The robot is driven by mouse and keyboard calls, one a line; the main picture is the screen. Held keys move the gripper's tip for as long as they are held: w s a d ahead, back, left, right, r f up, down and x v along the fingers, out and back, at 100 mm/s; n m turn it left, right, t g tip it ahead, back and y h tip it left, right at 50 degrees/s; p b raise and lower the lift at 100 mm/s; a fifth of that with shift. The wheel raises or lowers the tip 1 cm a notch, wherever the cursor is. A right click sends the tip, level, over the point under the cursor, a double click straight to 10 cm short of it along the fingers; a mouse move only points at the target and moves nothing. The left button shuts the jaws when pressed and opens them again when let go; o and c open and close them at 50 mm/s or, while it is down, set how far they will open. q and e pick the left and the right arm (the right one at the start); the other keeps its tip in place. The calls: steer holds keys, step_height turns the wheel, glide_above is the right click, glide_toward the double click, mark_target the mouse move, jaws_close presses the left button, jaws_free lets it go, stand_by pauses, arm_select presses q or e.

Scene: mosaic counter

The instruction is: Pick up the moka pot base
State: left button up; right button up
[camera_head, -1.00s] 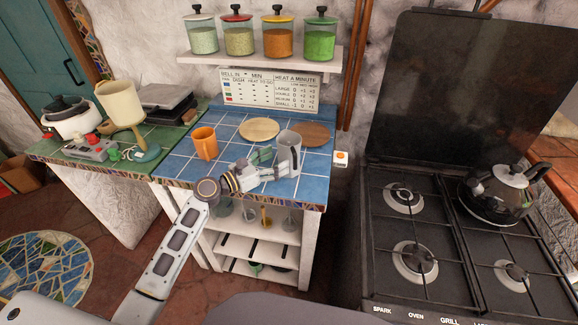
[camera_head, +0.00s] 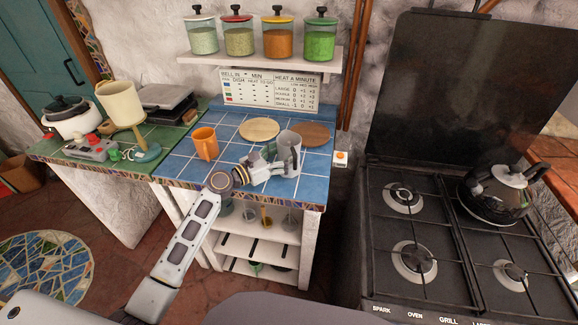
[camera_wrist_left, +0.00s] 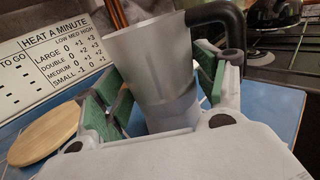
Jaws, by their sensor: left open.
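The grey metal pot (camera_head: 289,142), taken as the moka pot base, stands upright on the blue tiled counter, with a dark handle on its right. In the wrist view the pot (camera_wrist_left: 153,70) is a tapered grey vessel with a black handle (camera_wrist_left: 222,18) at its top right. My left gripper (camera_head: 273,161) is open at the pot's near left side. In the wrist view the green-padded fingers of the left gripper (camera_wrist_left: 160,95) stand on either side of the pot, with a gap on the left. The pot's lower end is hidden by the gripper. My right gripper is not in view.
An orange mug (camera_head: 206,143) stands left of the gripper. Two round wooden boards, a light one (camera_head: 259,129) and a darker one (camera_head: 312,134), lie behind the pot. A stove (camera_head: 430,240) with a kettle (camera_head: 497,193) is at the right. Blue tiles right of the pot are clear.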

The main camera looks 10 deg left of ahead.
arm_select(q)
steer(key=shift+x, duration=1)
steer(key=shift+w+d, duration=0.1)
steer(key=c, duration=1.1)
steer(key=shift+r, duration=0.1)
steer(key=shift+c, duration=0.9)
steer(key=shift+r, duration=0.1)
